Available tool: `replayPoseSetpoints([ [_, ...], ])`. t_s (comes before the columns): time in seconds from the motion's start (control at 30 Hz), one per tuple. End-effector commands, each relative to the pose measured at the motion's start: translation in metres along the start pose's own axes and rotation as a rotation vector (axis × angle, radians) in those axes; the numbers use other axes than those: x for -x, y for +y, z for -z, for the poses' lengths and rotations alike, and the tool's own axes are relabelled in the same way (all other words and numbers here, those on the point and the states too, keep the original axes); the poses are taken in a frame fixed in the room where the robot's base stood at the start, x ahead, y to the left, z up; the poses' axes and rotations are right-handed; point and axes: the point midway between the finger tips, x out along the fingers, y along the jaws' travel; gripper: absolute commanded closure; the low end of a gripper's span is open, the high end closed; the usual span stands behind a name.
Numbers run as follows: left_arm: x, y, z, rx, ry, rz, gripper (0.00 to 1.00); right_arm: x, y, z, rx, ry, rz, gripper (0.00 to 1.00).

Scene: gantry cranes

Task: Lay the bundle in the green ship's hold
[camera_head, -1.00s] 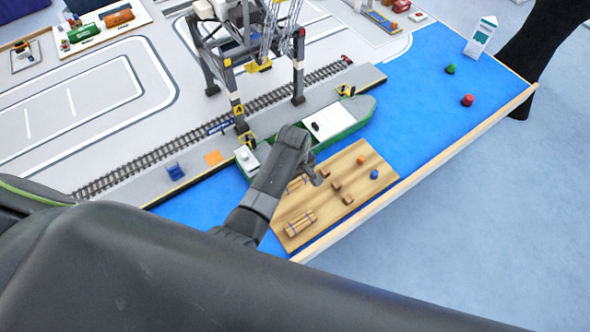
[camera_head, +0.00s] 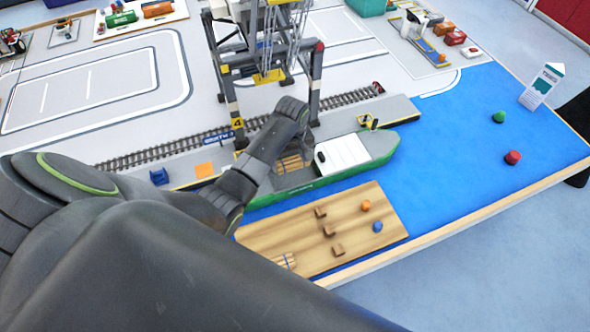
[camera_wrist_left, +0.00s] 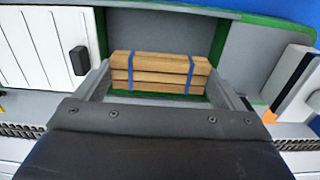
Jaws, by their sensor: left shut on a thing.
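The bundle (camera_head: 291,164) is a stack of light wooden planks with blue straps, also seen in the left wrist view (camera_wrist_left: 160,73). My left gripper (camera_head: 303,147) is shut on it, with a finger at each end of the bundle in the wrist view. The green ship (camera_head: 376,151) has a green hull and grey deck. The bundle is at its open hold (camera_wrist_left: 232,62), beside the white hatch cover (camera_head: 342,153). I cannot tell whether it touches the hold's floor. My right gripper is not in view.
A wooden board (camera_head: 370,205) in front of the ship carries small brown blocks, an orange and a blue piece, and another strapped bundle (camera_head: 284,262). A gantry crane (camera_head: 315,80) stands close behind the ship. Blue water to the right is mostly clear.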

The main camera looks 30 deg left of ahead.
Motion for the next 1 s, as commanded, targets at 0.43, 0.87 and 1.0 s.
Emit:
replayPoseSetpoints([
  [0.43,-0.048,0.001,0.0,0.001,0.0,0.001,0.36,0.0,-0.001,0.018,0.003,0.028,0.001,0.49],
  [0.87,-0.058,0.001,0.0,0.0,0.002,-0.001,0.36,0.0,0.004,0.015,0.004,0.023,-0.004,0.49],
  [1.0,-0.06,0.001,0.0,0.0,0.002,-0.001,0.05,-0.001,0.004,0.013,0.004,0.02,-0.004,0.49],
])
